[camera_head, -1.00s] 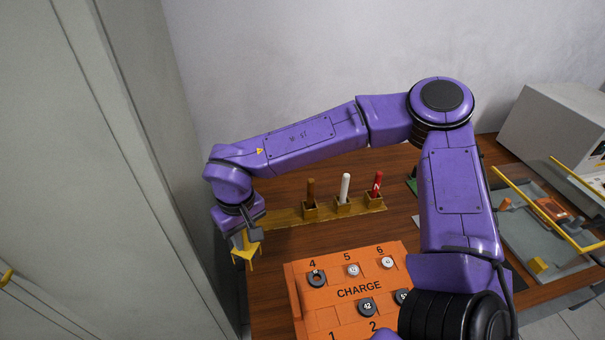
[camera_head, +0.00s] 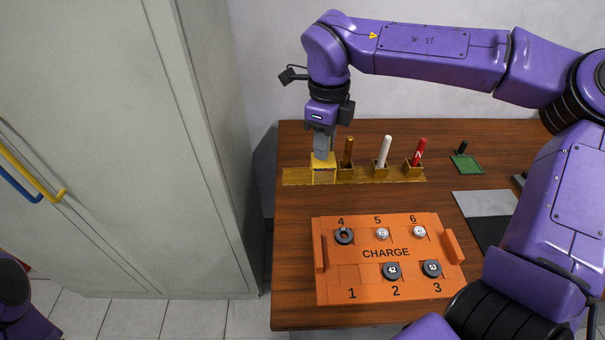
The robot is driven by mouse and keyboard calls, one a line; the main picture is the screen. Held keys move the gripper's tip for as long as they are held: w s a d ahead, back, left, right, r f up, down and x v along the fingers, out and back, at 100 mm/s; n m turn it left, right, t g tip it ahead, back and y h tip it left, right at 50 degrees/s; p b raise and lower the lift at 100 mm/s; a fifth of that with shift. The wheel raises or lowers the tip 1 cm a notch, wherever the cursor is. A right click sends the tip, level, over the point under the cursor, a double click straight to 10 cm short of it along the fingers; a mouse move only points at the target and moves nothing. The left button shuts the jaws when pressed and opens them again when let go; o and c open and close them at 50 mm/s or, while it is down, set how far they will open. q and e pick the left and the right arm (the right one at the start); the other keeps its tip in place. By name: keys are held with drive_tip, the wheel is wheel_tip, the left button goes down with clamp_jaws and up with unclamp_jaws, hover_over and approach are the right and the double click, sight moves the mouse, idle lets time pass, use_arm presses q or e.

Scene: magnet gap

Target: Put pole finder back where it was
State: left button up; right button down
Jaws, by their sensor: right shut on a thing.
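My right gripper (camera_head: 322,154) points down at the left end of a brass-coloured strip rack (camera_head: 298,177). It is shut on a small yellow piece (camera_head: 323,162) with a flat top. The piece is at the rack's left end; I cannot tell whether it touches the rack. I cannot tell whether this piece is the pole finder. To its right, a brown stick (camera_head: 348,150), a white stick (camera_head: 384,150) and a red stick with a white mark (camera_head: 420,152) stand upright in holders on the rack. My left gripper is out of view.
An orange CHARGE board (camera_head: 386,290) with several round pieces lies in front of the rack. A green pad (camera_head: 467,165) with a dark upright post is at the right. A grey cabinet (camera_head: 130,150) stands left of the wooden table (camera_head: 295,215). Bare wood lies between rack and board.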

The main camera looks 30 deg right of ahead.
drive_tip(key=w+f+p, duration=0.1)
drive_tip(key=w+f, duration=0.3)
drive_tip(key=w+d+f+p, duration=0.1)
drive_tip(key=w+f, duration=0.3)
drive_tip(key=w+d+f+p, duration=0.1)
drive_tip(key=w+f+p, duration=0.1)
drive_tip(key=w+f, duration=0.3)
drive_tip(key=shift+d, duration=0.15)
drive_tip(key=c, duration=1)
unclamp_jaws()
drive_tip(key=shift+w, duration=0.1)
wheel_tip(320, 180, up, 12)
drive_tip(key=shift+r+b, duration=0.2)
drive_tip(key=shift+b, duration=0.3)
